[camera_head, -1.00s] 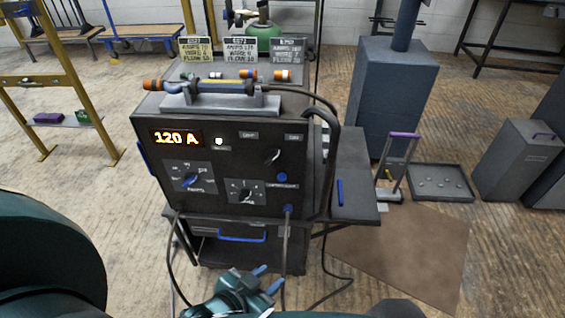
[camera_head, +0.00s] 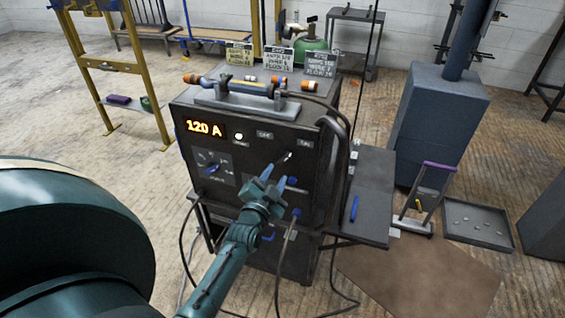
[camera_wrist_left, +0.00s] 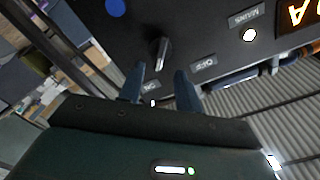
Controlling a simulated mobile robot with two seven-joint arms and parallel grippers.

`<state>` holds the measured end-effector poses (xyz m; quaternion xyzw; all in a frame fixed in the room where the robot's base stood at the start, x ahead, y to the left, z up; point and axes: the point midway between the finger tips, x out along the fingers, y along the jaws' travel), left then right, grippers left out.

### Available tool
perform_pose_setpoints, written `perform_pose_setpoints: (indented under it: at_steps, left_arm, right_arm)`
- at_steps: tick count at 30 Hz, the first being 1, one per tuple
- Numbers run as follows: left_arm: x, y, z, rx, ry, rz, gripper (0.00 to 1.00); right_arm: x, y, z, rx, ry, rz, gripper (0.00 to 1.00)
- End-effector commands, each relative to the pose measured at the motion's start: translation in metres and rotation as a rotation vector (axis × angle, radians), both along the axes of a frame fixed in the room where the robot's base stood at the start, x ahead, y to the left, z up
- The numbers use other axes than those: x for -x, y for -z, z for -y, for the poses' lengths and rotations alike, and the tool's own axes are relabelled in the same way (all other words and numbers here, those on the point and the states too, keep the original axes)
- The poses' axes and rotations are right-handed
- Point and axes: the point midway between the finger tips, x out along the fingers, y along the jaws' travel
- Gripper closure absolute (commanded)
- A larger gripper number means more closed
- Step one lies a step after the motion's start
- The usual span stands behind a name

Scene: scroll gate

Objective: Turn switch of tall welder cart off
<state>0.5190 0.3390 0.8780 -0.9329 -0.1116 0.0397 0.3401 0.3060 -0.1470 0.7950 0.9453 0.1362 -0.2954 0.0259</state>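The tall welder cart (camera_head: 255,140) stands ahead, its front panel facing me, with an orange "120 A" display (camera_head: 204,128) and a lit white lamp (camera_head: 239,136). The dark switch (camera_head: 284,158) is at the panel's upper right, below two small labels. In the left wrist view the switch (camera_wrist_left: 160,52) is a dark knob with a paler ridge; the OFF label (camera_wrist_left: 204,63) and ON label (camera_wrist_left: 151,86) are near it. My left gripper (camera_head: 275,177) is open in front of the panel, just below the switch. Its fingers (camera_wrist_left: 158,82) are apart and empty. My right gripper is out of view.
Cables hang below the panel. A blue-grey column base (camera_head: 435,125) and a tray (camera_head: 478,225) stand at right.

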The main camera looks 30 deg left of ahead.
Motion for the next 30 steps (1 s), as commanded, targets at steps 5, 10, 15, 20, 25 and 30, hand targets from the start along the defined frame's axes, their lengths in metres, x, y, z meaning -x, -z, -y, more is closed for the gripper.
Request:
perform_pose_setpoints:
  at_steps: [5,10,15,20,25,30]
  left_arm:
    - [-0.035,-0.001,-0.008,0.0,0.001,0.0,0.66]
    - [-0.054,0.001,-0.012,0.0,0.002,-0.002,0.66]
    - [-0.061,0.001,-0.014,0.001,0.002,-0.003,0.66]
    - [-0.061,0.001,-0.014,0.001,0.002,-0.003,0.66]
    - [-0.061,0.0,-0.014,0.0,0.002,-0.002,0.73]
    - [-0.061,0.0,-0.014,0.0,0.002,-0.002,0.87]
  right_arm:
    - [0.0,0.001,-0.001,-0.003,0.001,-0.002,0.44]
    - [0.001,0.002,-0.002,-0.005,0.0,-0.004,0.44]
    - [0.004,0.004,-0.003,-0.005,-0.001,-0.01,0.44]
    - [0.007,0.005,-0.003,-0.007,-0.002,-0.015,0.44]
    - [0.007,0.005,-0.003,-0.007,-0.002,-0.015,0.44]
    - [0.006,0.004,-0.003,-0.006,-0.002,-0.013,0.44]
